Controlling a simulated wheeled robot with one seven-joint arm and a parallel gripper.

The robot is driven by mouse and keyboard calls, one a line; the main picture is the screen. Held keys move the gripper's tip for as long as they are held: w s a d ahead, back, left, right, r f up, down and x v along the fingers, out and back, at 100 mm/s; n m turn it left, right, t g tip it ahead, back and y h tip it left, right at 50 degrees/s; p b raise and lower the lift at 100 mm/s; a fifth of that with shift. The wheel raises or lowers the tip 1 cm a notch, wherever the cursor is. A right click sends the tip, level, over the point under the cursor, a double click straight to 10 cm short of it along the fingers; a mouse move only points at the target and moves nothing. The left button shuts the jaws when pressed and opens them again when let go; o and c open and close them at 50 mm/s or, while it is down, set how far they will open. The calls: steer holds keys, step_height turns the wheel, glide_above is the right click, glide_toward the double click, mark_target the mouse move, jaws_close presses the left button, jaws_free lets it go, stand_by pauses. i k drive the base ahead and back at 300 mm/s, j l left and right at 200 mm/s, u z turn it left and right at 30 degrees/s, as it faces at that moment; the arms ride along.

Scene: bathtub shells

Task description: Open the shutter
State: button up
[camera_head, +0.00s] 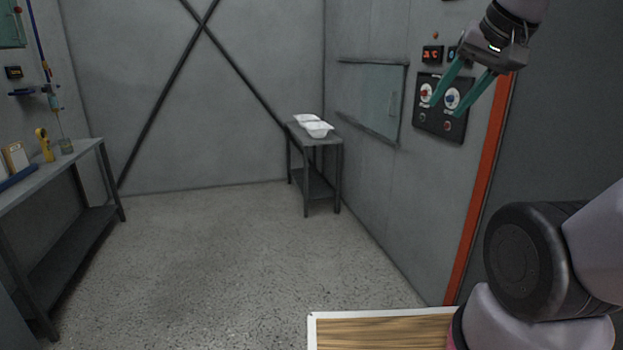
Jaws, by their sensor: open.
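The shutter (372,98) is a pale greenish panel set in the right wall, in a dark frame with a rail along its top and bottom. A small handle (391,96) shows near its right edge. It appears to cover its opening. My gripper (452,107) has teal fingers spread apart and empty. I cannot tell whether the fingers touch the panel.
A small grey table (318,142) with white shells (318,128) stands in the far corner below the shutter. A long bench (70,168) lines the left wall. A wood-topped surface (375,330) is at the bottom. The middle floor is clear.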

mark_target(383, 84)
steer(key=i+u, duration=0.25)
steer(key=i, duration=1.6)
steer(key=i+j+z, duration=0.1)
steer(key=i+z, duration=0.15)
steer(key=i, duration=0.3)
steer(key=i+j+z, duration=0.25)
steer(key=i, duration=0.25)
steer(key=i+j+z, duration=0.3)
steer(key=i, duration=0.2)
steer(key=i+j+z, duration=0.25)
steer(key=i, duration=0.25)
steer(key=j, duration=0.1)
